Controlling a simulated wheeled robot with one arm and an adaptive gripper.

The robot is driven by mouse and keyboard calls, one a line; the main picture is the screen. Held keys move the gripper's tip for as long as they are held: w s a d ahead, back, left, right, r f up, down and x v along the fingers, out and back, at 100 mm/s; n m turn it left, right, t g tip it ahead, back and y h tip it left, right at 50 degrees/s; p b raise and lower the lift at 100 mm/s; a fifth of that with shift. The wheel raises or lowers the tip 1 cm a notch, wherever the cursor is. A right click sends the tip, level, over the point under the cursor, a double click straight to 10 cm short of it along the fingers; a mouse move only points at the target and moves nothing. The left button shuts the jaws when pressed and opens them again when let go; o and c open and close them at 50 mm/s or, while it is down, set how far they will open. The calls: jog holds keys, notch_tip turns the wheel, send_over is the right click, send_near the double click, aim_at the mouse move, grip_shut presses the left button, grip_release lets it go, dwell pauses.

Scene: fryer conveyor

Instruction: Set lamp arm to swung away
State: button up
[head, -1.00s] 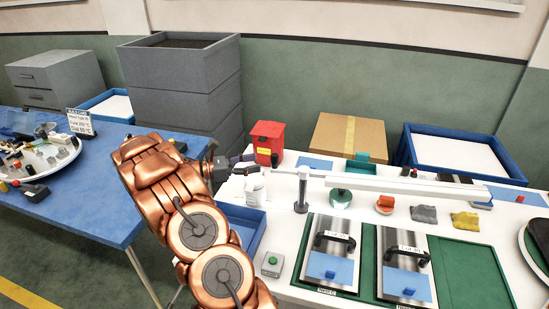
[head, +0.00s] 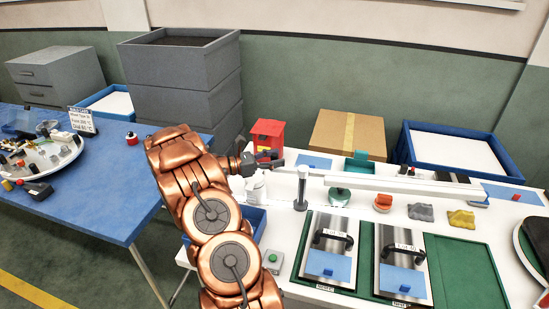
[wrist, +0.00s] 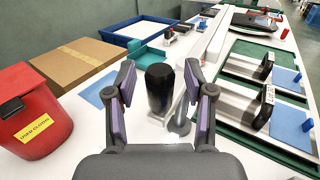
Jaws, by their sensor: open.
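The lamp arm (head: 400,184) is a long white bar on a grey post (head: 300,190). It reaches right across the white worktop, behind the two steel-lidded units, and its short left end lies near my gripper. In the wrist view the white bar (wrist: 214,42) runs away from me, with the post (wrist: 179,123) just right of centre. A black upright grip (wrist: 160,88) stands between my two fingers, seemingly on the bar's near end. My gripper (wrist: 160,95) is open, with a finger on each side of the grip and gaps visible.
A red bin (head: 267,136) stands close behind my gripper, at left in the wrist view (wrist: 36,110). A cardboard box (head: 347,136) and a blue tray (head: 455,165) stand at the back. Two steel lids (head: 328,245) with black handles lie in front of the bar.

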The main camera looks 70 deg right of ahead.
jog(key=shift+c, duration=0.4)
grip_shut()
